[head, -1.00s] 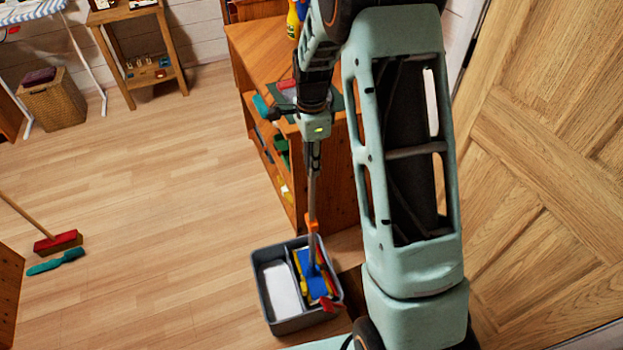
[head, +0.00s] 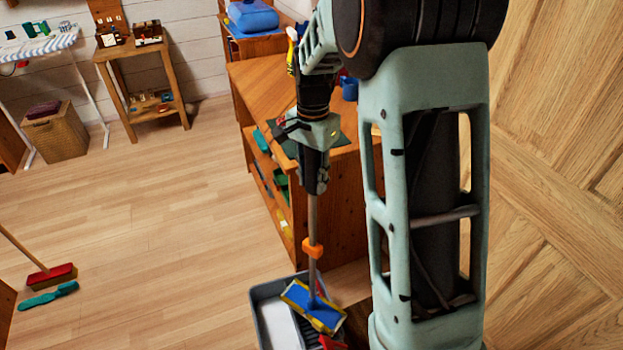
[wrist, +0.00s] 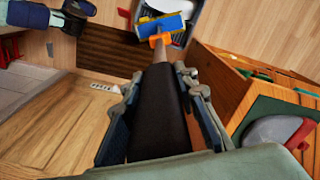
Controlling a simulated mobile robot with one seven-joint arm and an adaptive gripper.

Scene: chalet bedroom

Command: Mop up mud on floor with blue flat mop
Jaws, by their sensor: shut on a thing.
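The blue flat mop has a yellow-edged blue head (head: 311,305), a grey pole and an orange collar (head: 312,250). Its head also shows in the wrist view (wrist: 162,27). My gripper (head: 314,185) is shut on the dark upper handle; in the wrist view my gripper (wrist: 158,88) has a finger on each side of the handle. The pole hangs nearly upright. The mop head is over the grey two-part caddy (head: 258,318) and seems raised above its rim. No mud can be made out on the visible floor.
A wooden shelf unit (head: 335,215) stands just behind the mop. A red broom (head: 52,276) and teal brush (head: 48,297) lie at the left. A wooden door (head: 560,150) is at the right. Open plank floor (head: 160,230) lies left of the caddy.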

